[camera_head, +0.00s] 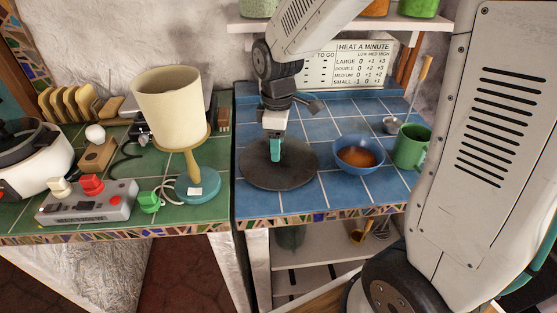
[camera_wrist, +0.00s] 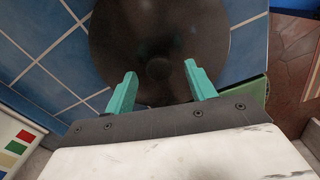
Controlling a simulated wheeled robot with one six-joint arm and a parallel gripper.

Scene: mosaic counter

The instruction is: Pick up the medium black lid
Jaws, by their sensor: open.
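The black lid (camera_head: 262,176) is a wide, dark round disc lying on the blue tiles at the front of the counter. In the wrist view the lid (camera_wrist: 150,40) fills the upper middle, with a faint round knob at its centre. My gripper (camera_head: 276,150) points down over the lid. In the wrist view its two teal fingers (camera_wrist: 158,82) are apart with nothing between them but the lid's surface beyond. The fingertips lie close to the knob; I cannot tell whether they touch the lid.
A blue bowl (camera_head: 352,162) with brown contents stands just right of the lid, and a green mug (camera_head: 408,148) stands farther right. A lamp with a cream shade (camera_head: 170,106) and teal base stands to the left. The counter's mosaic edge (camera_head: 320,211) runs along the front.

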